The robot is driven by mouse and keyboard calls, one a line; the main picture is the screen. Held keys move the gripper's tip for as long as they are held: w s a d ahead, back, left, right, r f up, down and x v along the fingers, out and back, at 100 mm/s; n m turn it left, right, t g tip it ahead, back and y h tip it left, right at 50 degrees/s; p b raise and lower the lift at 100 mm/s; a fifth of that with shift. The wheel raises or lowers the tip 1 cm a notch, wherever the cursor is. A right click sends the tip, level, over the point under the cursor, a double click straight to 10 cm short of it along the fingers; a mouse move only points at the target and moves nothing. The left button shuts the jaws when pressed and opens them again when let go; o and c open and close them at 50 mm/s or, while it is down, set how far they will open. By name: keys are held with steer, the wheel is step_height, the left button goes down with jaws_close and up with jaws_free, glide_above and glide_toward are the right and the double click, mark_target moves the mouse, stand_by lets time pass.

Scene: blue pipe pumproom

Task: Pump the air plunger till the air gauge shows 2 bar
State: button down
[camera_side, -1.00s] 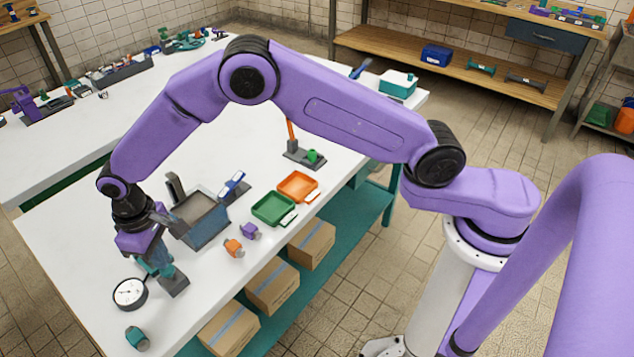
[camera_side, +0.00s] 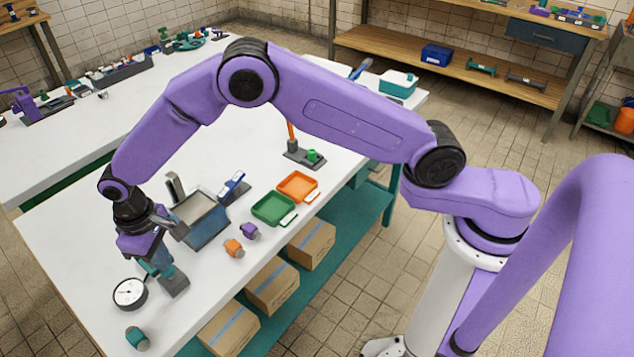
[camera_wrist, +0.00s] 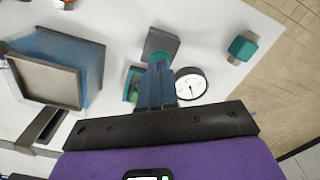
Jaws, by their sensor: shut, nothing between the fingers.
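The air pump has a grey base (camera_side: 174,285) and a teal body, and stands near the table's front left. In the wrist view its grey base (camera_wrist: 160,41) and teal parts show beyond the fingers. My gripper (camera_side: 153,266) is shut and empty, pointing down at the pump. In the wrist view its blue-grey fingertips (camera_wrist: 157,68) are together and cover part of the pump. The plunger top is hidden, so I cannot tell whether they touch it. The round white air gauge (camera_side: 130,293) stands left of the pump, and right of the fingers in the wrist view (camera_wrist: 190,84). Its reading is too small to tell.
A teal knob-like part (camera_side: 137,338) lies near the front edge. Orange (camera_side: 234,248) and purple (camera_side: 250,231) small parts, a green tray (camera_side: 273,209) and an orange tray (camera_side: 298,187) are further right.

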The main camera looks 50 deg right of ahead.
steer(key=shift+f, duration=0.8)
stand_by(7.2)
